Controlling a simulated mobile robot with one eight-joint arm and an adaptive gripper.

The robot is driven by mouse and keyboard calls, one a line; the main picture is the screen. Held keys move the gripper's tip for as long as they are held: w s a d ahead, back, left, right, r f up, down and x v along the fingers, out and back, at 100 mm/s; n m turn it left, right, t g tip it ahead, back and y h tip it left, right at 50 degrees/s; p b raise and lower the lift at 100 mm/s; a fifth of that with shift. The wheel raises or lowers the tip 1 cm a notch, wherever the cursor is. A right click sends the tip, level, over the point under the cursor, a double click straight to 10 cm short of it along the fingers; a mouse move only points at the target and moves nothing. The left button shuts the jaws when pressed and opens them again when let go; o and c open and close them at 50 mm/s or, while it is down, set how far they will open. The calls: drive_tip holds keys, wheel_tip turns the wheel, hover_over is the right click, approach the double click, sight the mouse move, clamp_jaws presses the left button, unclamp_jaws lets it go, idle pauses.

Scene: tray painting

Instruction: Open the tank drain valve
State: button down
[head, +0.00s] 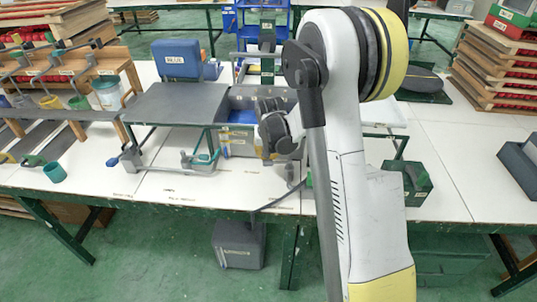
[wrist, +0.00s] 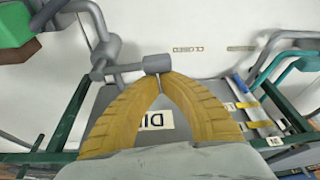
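My gripper (wrist: 161,80) shows in the wrist view as two yellow ribbed fingers with their tips together. A grey bar with a round end (wrist: 157,64) lies right at the fingertips. It joins a grey pipe fitting (wrist: 105,50), and it looks like a valve handle. I see nothing clearly held between the fingers, and cannot tell whether they touch the bar. In the head view my arm's dark wrist is above the table front, and the fingers are hidden. A grey fitting (head: 290,174) shows below it at the table's front. The tank itself is not clearly identifiable.
A teal-handled clamp or valve (head: 204,157) stands left of my wrist, and its teal handle shows at right in the wrist view (wrist: 285,68). A blue box marked BLUE (head: 181,58) is behind. A grey bin (head: 239,243) sits on the floor. A green box (head: 408,183) is right.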

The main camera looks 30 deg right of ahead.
drive_tip(key=shift+s+a+n, duration=0.5)
drive_tip(key=shift+s+a, duration=0.3)
drive_tip(key=shift+s, duration=0.3)
